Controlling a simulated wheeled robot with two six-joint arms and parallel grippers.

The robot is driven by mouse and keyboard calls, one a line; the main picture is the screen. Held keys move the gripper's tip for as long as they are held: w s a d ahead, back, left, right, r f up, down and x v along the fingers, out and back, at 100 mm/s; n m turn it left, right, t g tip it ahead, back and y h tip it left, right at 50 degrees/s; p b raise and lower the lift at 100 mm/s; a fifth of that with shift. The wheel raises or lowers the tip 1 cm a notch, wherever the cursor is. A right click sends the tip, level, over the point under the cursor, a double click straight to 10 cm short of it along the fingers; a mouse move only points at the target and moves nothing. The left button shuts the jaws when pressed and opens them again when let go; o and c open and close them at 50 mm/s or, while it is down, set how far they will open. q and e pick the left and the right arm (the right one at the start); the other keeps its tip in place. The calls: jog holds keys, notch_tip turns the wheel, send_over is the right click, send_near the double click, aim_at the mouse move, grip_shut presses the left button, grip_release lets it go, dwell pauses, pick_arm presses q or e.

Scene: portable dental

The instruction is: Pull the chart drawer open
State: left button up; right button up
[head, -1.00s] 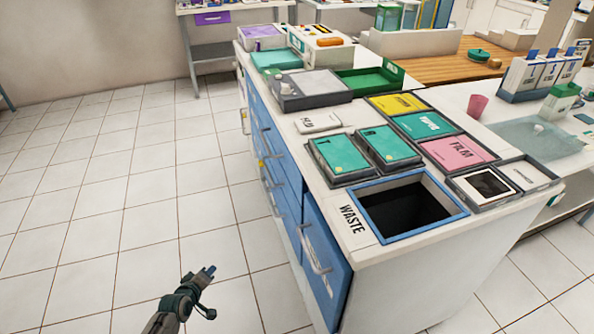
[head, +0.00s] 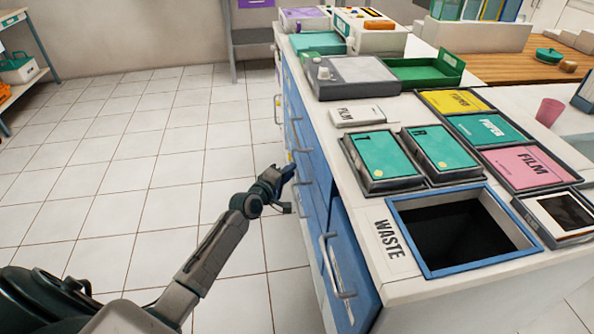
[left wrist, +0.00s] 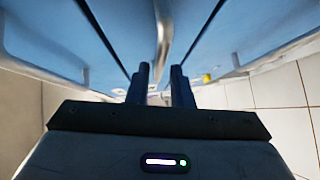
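The blue drawer cabinet (head: 312,185) runs along the left side of the white counter, its fronts fitted with pale bar handles. No chart label is readable, so I cannot tell which front is the chart drawer. My left gripper (head: 285,174) is beside the cabinet's drawer fronts in the head view. In the left wrist view its two dark fingers (left wrist: 162,82) are apart, with a metal handle (left wrist: 166,28) lined up with the gap between them. I cannot tell whether they touch it. My right gripper is out of view.
The near blue front (head: 350,265) stands out from the cabinet below the waste opening (head: 405,258). Trays, boxes and a grey device (head: 352,76) cover the counter top. The tiled floor (head: 130,150) left of the cabinet is clear.

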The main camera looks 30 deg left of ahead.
pick_arm(q)
jog(key=shift+w+d+f+b, duration=0.15)
jog(key=shift+w+b, duration=0.1)
jog(key=shift+w, duration=0.8)
jog(key=shift+w+d+f+b, duration=0.1)
jog(key=shift+w+f+b, duration=0.1)
jog(key=shift+w, duration=0.8)
jog(key=shift+c, duration=0.2)
grip_shut()
